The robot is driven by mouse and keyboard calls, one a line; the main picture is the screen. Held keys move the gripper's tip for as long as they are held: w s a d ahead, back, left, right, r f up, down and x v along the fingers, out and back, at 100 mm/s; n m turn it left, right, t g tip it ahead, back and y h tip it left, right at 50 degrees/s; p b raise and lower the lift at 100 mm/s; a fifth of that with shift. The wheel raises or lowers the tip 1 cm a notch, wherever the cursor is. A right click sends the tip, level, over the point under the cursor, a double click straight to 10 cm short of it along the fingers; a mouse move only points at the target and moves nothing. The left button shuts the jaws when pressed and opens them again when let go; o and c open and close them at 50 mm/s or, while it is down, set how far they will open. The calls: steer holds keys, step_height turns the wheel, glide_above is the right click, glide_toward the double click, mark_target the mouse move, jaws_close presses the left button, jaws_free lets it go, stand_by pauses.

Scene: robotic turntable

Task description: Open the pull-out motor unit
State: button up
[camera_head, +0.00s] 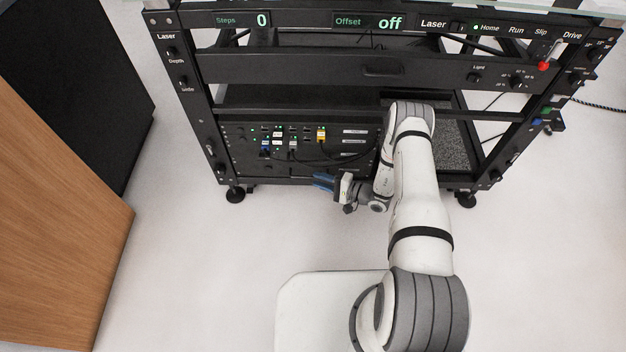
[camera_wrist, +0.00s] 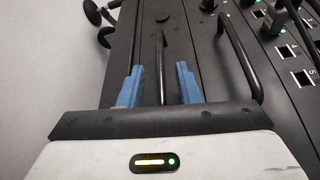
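The lower left of the black rack holds a dark panel with ports, small lights and plugged cables (camera_head: 300,146), which looks like the motor unit. Its front looks flush with the frame. My gripper (camera_head: 324,181) is at the panel's lower edge, low above the floor. In the wrist view, the blue fingers of my gripper (camera_wrist: 160,86) are open and apart. A thin black bar (camera_wrist: 163,70), apparently a handle, lies between them; I cannot tell whether either finger touches it. A second, curved black handle (camera_wrist: 240,55) stands to the right, beside the numbered ports.
The rack's wide drawer front (camera_head: 330,69) runs above the panel. An open bay with a grey speckled surface (camera_head: 452,145) is at lower right. A wooden cabinet (camera_head: 60,210) stands at left. The pale floor (camera_head: 210,270) before the rack is clear.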

steer(key=x, duration=0.2)
steer(key=shift+w+a, duration=0.15)
steer(key=shift+a, duration=0.15)
steer(key=shift+c, duration=0.5)
jaws_close()
